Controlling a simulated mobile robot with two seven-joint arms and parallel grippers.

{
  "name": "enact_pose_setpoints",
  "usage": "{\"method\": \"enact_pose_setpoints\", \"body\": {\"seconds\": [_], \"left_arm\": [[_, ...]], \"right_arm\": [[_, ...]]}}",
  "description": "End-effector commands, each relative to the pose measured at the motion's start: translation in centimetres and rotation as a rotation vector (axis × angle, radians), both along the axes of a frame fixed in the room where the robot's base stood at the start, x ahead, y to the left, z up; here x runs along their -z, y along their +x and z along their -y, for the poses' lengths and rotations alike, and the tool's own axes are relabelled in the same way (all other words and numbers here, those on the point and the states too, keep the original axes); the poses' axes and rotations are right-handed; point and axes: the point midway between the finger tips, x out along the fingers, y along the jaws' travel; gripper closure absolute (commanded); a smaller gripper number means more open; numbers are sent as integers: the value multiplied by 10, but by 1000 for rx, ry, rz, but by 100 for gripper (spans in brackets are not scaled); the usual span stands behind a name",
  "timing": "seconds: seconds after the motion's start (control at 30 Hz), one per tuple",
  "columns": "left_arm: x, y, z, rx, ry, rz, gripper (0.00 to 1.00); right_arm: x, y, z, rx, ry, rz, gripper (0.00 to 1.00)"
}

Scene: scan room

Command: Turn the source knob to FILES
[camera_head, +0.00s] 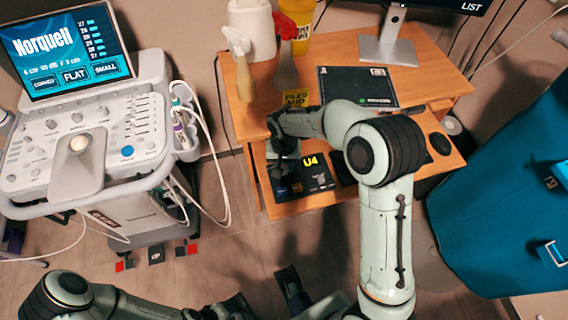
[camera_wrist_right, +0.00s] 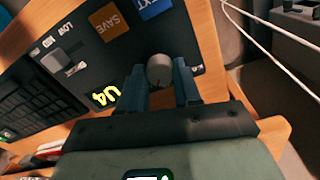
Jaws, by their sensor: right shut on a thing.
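A round grey knob (camera_wrist_right: 159,70) stands on the dark control panel (camera_wrist_right: 110,58) in the right wrist view. My right gripper (camera_wrist_right: 160,82) is shut on this knob, with one blue-grey finger on each side. In the head view my right gripper (camera_head: 284,152) reaches down to the left part of the panel (camera_head: 318,178) and hides the knob. The knob's pointer and any position labels around it are hidden or too small to read. The panel shows a yellow U4 readout.
A monitor (camera_head: 390,42) reading LIST and bottles stand on the desk top.

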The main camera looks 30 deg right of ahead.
Motion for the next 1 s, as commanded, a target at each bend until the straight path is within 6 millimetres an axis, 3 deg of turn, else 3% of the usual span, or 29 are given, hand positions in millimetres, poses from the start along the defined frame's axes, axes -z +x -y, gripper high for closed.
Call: {"method": "enact_pose_setpoints", "body": {"seconds": [0.4, 0.97, 1.0], "left_arm": [[-4, -2, 0, 1, -1, -6, 57], [-4, -2, 0, 1, -1, -7, 57], [-4, -2, 0, 1, -1, -7, 57]], "right_arm": [[-1, 1, 0, 198, 1, 2, 98], [-1, 0, -1, 228, 2, 1, 98], [-1, 0, -1, 228, 2, 1, 61]]}}
